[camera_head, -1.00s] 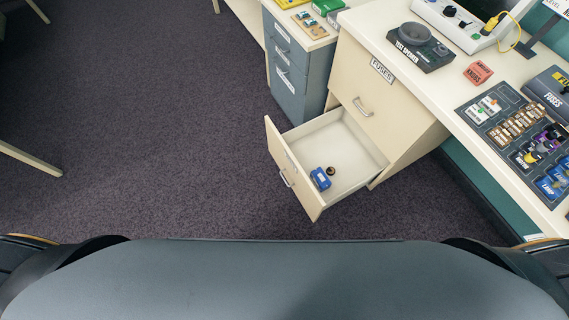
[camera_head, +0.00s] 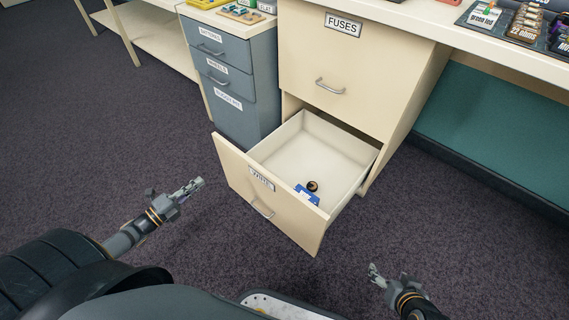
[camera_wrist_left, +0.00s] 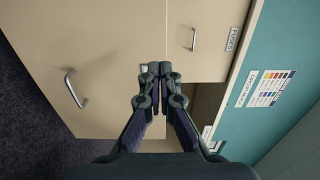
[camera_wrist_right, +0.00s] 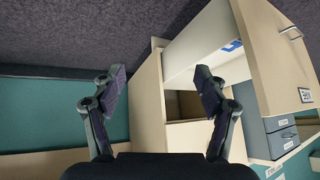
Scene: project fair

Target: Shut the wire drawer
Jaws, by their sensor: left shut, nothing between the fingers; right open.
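The wire drawer (camera_head: 238,180) is the bottom drawer of the cream cabinet and is pulled well out. Its front has a WIRE label (camera_head: 261,178) and a metal handle (camera_head: 262,209). A blue item (camera_head: 308,194) and a small dark ring-shaped item (camera_head: 313,186) lie inside. My left gripper (camera_head: 197,184) is shut and empty, left of the drawer front and apart from it. The left wrist view shows cream drawer fronts beyond the left fingertips (camera_wrist_left: 160,68). My right gripper (camera_head: 374,270) is open and empty, right of the drawer front. The drawer also shows in the right wrist view (camera_wrist_right: 270,50).
The closed FUSES drawer (camera_head: 355,70) is above the open one. A grey drawer unit (camera_head: 232,85) stands to the left of the cabinet. Dark carpet is clear in front and to the left. A teal panel (camera_head: 480,115) is at the right.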

